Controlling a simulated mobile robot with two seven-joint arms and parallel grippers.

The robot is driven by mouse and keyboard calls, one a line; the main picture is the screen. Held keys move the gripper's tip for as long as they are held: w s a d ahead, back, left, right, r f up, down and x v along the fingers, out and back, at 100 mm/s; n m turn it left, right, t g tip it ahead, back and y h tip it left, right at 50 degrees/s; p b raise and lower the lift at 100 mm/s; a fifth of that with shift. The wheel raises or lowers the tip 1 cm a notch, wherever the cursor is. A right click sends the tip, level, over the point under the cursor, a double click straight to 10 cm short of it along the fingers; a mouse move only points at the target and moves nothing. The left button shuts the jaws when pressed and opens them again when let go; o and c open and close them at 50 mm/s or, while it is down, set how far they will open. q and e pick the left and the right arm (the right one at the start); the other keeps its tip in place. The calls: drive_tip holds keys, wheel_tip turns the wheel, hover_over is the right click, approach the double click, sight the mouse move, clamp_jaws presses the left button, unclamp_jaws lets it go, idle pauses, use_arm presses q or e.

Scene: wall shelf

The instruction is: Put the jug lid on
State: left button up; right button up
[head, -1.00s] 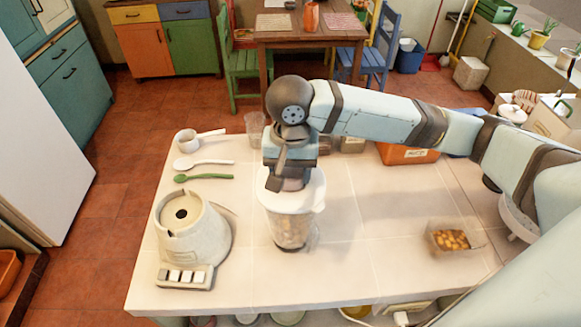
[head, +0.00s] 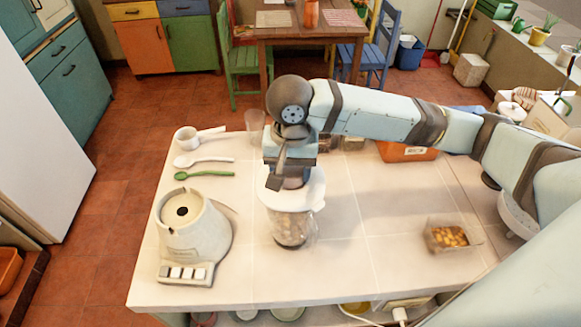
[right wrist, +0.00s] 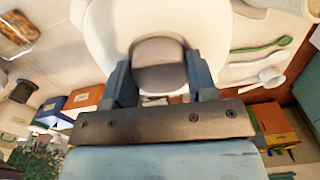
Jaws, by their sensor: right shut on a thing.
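The clear jug (head: 289,229) with brownish pieces inside stands upright on the white worktop, right of the beige blender base (head: 188,238). The white jug lid (head: 311,190) is at the jug's mouth, level with its rim. I cannot tell whether it is fully seated. My right gripper (head: 289,183) is above the lid, pointing down. In the right wrist view its two blue fingers (right wrist: 160,72) are shut on the lid's grey-brown knob (right wrist: 158,50), with the white lid (right wrist: 105,28) around it. My left gripper is not in view.
A measuring cup (head: 186,139), a white spoon (head: 203,161) and a green spoon (head: 203,175) lie at the back left. A clear glass (head: 254,124) stands behind my gripper. A clear tub of brown pieces (head: 447,238) is at the right. The worktop between jug and tub is clear.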

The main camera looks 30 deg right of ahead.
drive_tip(key=shift+f, duration=0.3)
idle(0.4)
drive_tip(key=o, duration=1.3)
drive_tip(key=shift+r, duration=0.2)
wheel_tip(320, 180, up, 14)
drive_tip(key=shift+f+p, duration=0.25)
drive_tip(key=shift+p, duration=0.05)
drive_tip(key=shift+s+f, duration=0.1)
